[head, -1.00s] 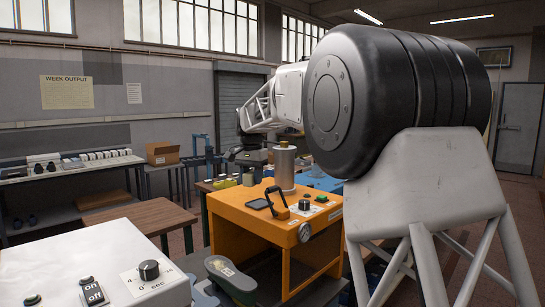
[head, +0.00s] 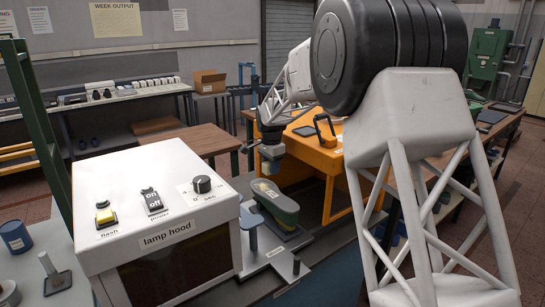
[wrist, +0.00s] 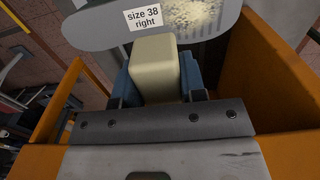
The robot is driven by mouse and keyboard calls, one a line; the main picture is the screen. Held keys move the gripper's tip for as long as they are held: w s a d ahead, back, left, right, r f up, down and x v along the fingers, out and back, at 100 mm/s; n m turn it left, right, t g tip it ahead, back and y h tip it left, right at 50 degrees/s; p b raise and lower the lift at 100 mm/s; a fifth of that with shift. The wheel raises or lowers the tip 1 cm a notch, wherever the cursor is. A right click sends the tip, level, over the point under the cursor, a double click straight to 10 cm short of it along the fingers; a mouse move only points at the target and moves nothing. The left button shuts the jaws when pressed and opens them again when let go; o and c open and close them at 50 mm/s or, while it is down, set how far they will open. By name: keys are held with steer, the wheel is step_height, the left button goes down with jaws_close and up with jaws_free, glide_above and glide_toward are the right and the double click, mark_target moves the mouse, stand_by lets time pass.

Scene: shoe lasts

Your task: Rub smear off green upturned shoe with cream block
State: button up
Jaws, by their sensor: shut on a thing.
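The upturned green shoe (head: 284,208) stands sole up on a stand beside the white lamp hood in the head view. Its grey sole fills the top of the wrist view (wrist: 100,28), with a label reading "size 38 right" (wrist: 144,16). A pale speckled smear (wrist: 196,17) lies on the sole right of the label. My gripper (wrist: 158,85) is shut on the cream block (wrist: 155,68), which sticks out between its blue fingers. In the head view my gripper (head: 271,160) is just above the shoe. I cannot tell whether the block touches the sole.
The white lamp hood (head: 150,215) with knob and switches stands close left of the shoe. An orange machine (head: 318,160) stands behind and right, and its orange walls (wrist: 290,70) flank the wrist view. A wooden table (head: 190,140) is behind.

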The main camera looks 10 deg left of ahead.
mark_target(272, 191)
steer(key=shift+f, duration=0.1)
stand_by(0.3)
steer(key=shift+f, duration=3.4)
steer(key=shift+w+a+f, duration=0.5)
steer(key=shift+w+a, duration=0.2)
steer(key=shift+c, duration=0.7)
steer(key=shift+w+a, duration=0.8)
steer(key=shift+w+a+f, duration=0.2)
steer(key=shift+w+a, duration=0.05)
steer(key=shift+w+a+r, duration=0.15)
steer(key=shift+w+a, duration=0.05)
steer(key=shift+w, duration=0.05)
steer(key=shift+w+a, duration=0.95)
steer(key=shift+a, duration=0.05)
steer(key=shift+s+d, duration=2.95)
steer(key=shift+d, duration=0.05)
steer(key=shift+r, duration=4.05)
